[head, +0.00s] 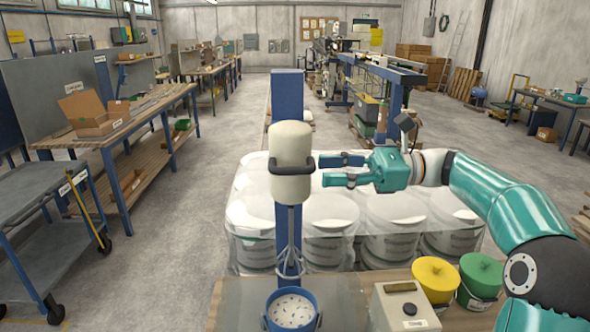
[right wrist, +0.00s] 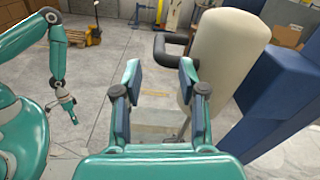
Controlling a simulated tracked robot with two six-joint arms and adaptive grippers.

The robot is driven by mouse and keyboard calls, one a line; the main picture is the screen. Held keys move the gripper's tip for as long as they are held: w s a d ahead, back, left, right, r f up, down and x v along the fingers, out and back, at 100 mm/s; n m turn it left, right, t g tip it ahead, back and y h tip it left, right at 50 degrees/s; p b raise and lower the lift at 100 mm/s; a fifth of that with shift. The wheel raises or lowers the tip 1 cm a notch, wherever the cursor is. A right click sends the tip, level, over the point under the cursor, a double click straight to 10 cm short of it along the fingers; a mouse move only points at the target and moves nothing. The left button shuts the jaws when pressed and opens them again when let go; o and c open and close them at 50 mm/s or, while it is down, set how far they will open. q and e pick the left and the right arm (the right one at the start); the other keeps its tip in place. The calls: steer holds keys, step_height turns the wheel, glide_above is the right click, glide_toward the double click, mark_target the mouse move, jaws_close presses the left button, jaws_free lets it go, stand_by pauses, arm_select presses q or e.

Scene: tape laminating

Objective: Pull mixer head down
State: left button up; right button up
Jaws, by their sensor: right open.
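The cream mixer head (head: 291,150) is up on the blue column (head: 287,92), with a dark handle (head: 291,171) around its front. Its whisk (head: 289,255) hangs above a blue bucket (head: 291,309). My right gripper (head: 323,170) is open and empty just right of the head, fingers pointing at it, at about handle height. In the right wrist view the gripper (right wrist: 160,68) is open; the mixer head (right wrist: 226,55) and handle (right wrist: 172,45) lie beyond and to the right of the fingertips. My left gripper (right wrist: 68,108) shows small there; its jaws are unclear.
Wrapped white tubs (head: 330,225) stand behind. The space left of the mixer head is clear.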

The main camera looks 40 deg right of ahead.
mark_target(294, 172)
steer(key=p+x, duration=0.1)
steer(key=x, duration=0.6)
steer(key=shift+a, duration=0.2)
jaws_close()
steer(key=shift+d, duration=0.1)
